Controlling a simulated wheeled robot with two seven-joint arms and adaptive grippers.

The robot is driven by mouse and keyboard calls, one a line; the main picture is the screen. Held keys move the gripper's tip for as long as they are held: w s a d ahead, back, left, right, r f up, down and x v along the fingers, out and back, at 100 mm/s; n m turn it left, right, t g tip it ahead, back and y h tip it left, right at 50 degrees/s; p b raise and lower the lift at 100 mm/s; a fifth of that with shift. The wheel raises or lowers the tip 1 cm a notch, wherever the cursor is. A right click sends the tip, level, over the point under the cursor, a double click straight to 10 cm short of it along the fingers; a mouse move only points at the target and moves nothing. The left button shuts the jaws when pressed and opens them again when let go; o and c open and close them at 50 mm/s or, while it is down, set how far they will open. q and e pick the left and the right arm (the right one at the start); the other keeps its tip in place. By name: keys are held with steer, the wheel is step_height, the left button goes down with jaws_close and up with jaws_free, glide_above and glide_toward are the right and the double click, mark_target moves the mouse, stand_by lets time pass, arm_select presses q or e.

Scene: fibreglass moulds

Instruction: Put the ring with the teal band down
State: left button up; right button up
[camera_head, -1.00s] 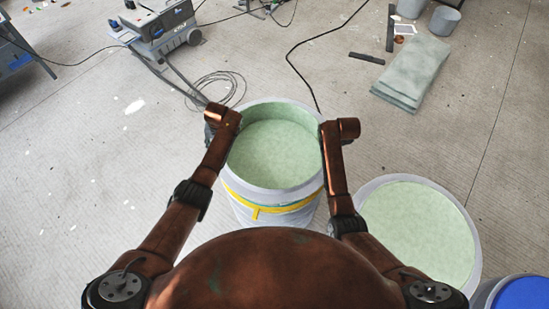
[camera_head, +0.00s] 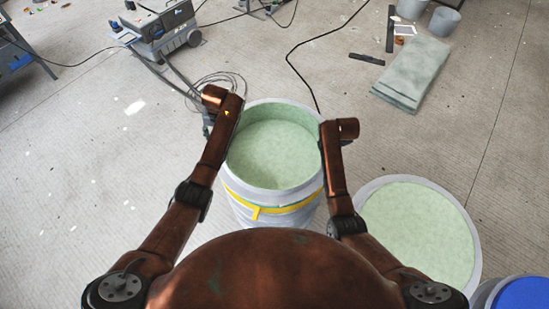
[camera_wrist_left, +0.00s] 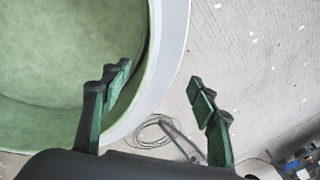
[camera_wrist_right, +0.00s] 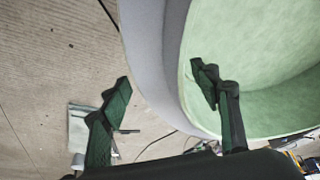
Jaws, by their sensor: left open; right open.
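The ring with the teal band (camera_head: 285,207) stands upright on the floor in the head view, in front of my body, with a yellow band and a teal strip around its outer wall. Its inside is pale green. In the left wrist view, the open fingers of my left gripper (camera_wrist_left: 160,95) are on either side of the pale rim (camera_wrist_left: 172,40). In the right wrist view, the open fingers of my right gripper (camera_wrist_right: 163,95) are on either side of the rim wall (camera_wrist_right: 150,40). In the head view the gripper fingers are hidden behind the forearms.
A second round mould (camera_head: 418,225) with a green top stands close on the right, and a blue-topped drum (camera_head: 522,293) is at the lower right corner. A grey machine (camera_head: 165,28) and coiled cable lie behind left. Folded green sheets (camera_head: 412,72) lie behind right. The left floor is mostly clear.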

arm_select(q)
step_height(320, 180, up, 3)
steer(key=shift+s+d+f, duration=0.1)
steer(key=shift+d+f, duration=0.05)
arm_select(e)
steer(key=shift+r, duration=0.2)
steer(key=v, duration=1.1)
steer(key=shift+s+r, duration=0.2)
steer(key=shift+r, duration=0.05)
